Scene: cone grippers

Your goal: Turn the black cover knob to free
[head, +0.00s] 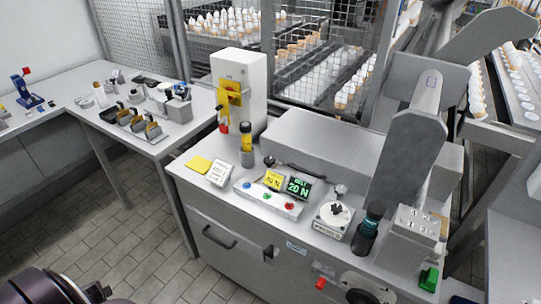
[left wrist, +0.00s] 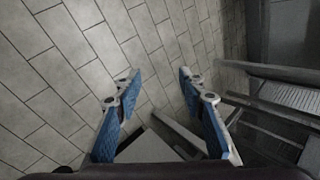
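A black star-shaped knob (head: 336,210) sits on a small white plate with printed lettering on the steel bench top. A small black knob (head: 268,253) is on the bench's front face, right of a drawer handle. I cannot tell for sure which one is the cover knob, nor how either is turned. A steel cover box (head: 345,142) with a dark bar handle lies behind the control panel. My left gripper (left wrist: 157,76) is open and empty, with blue finger pads, above the tiled floor. In the head view only dark parts of my left arm show at bottom left. My right gripper is out of view.
A control panel (head: 258,198) with coloured buttons and a green display stands left of the star knob. A dark bottle (head: 369,228) and a grey jointed arm (head: 408,160) crowd its right. A side table (head: 150,135) holds tools. Tiled floor is clear in front.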

